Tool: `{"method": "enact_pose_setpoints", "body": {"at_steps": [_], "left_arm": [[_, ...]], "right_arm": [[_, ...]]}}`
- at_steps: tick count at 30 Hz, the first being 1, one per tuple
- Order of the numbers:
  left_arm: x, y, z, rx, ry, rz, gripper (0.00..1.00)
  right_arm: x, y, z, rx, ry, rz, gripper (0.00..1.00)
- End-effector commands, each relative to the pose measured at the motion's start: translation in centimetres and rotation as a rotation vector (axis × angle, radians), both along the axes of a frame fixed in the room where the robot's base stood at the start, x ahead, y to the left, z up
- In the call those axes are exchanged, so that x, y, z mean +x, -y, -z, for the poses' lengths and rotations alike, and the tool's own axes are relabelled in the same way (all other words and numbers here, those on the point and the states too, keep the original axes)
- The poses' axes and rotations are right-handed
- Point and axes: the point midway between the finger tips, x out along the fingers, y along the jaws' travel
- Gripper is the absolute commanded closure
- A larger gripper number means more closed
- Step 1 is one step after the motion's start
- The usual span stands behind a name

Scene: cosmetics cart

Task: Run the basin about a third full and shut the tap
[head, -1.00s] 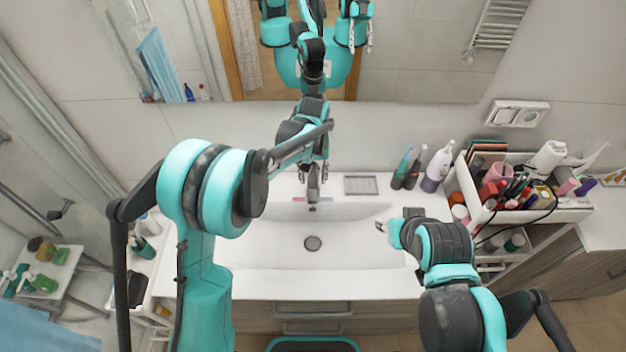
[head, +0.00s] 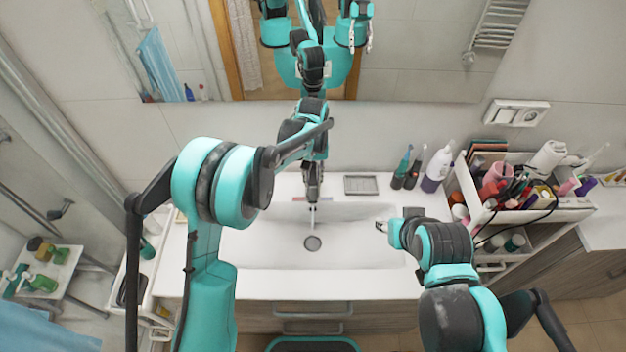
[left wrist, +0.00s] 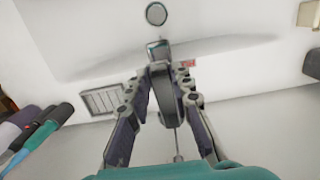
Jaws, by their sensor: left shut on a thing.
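The white basin (head: 270,246) is set in the counter, with its round drain (head: 313,243) uncovered and no pooled water that I can make out. The tap (left wrist: 158,50) stands at the basin's back edge; in the head view my left gripper (head: 312,192) largely hides it. In the left wrist view the left gripper (left wrist: 160,92) has its fingers on both sides of the tap's lever and is shut on it. A thin pale stream (head: 312,216) falls from the spout toward the drain. My right gripper (head: 382,227) hangs over the basin's right side; its jaw state is unclear.
A soap dish or grate (head: 361,185) lies behind the basin. Bottles and brushes (head: 437,168) stand to its right, beside a crowded cosmetics cart (head: 540,210). The mirror (head: 420,50) is behind.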

Motion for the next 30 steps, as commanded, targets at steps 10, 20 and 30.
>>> {"method": "enact_pose_setpoints", "body": {"at_steps": [10, 20, 30], "left_arm": [[1.5, 0.0, -2.2, -0.001, -0.270, 0.002, 1.00], [1.5, 0.0, -2.5, -0.002, -0.294, 0.002, 1.00], [1.5, 0.0, -2.5, -0.001, -0.294, 0.002, 0.57]], "right_arm": [[0.0, 0.0, 0.5, 0.000, 0.000, 0.000, 0.60], [0.0, 0.0, 0.5, 0.000, 0.000, 0.000, 0.60], [0.0, 0.0, 0.5, 0.000, 0.000, 0.000, 0.60]]}}
